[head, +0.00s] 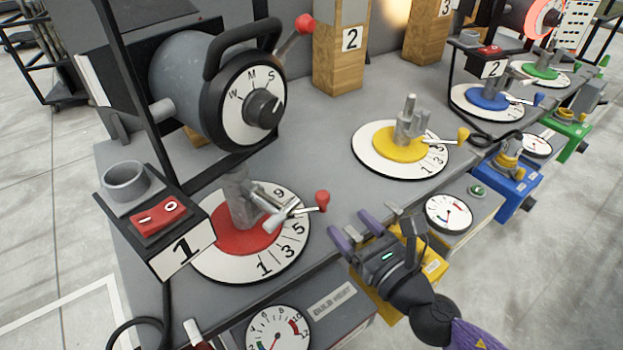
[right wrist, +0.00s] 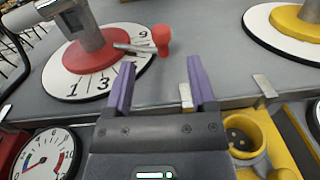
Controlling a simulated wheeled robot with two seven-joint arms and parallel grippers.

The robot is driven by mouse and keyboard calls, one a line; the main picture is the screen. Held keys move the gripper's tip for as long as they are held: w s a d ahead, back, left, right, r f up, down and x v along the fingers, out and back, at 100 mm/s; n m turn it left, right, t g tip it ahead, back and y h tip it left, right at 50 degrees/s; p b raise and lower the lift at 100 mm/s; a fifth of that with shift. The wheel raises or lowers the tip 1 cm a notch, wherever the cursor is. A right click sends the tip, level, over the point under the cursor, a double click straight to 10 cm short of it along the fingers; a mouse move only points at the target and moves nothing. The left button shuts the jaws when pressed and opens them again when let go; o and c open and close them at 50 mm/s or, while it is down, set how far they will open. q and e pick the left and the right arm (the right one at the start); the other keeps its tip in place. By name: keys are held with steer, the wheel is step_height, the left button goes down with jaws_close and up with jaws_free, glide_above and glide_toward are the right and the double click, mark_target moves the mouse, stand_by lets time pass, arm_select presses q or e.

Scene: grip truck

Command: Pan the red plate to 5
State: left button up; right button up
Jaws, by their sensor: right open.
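The red plate (head: 225,241) sits on a white numbered dial (head: 215,268) below a big lamp, and shows in the right wrist view (right wrist: 82,60). Its lever ends in a red knob (head: 322,200) and lies between 5 (head: 297,228) and 9, covering the mark there. My right gripper (head: 356,230) is open and empty, to the right of and nearer than the knob. In the right wrist view the knob (right wrist: 161,42) lies just beyond and between the purple fingertips, apart from them. A finger partly hides the dial's edge there. My left gripper is not in view.
A lamp (head: 185,85) with a W-M-S knob stands over the red plate. A switch box marked 1 (head: 180,248) is left. A yellow plate (head: 385,148) on its own dial is right. A yellow connector (right wrist: 240,135) sits beside my right gripper. Bare grey bench lies between the dials.

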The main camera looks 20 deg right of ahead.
mark_target(326, 199)
steer(key=x, duration=0.8)
steer(key=shift+w, duration=0.3)
jaws_close()
steer(key=shift+a+p, duration=0.1)
steer(key=shift+p, duration=0.2)
stand_by(0.6)
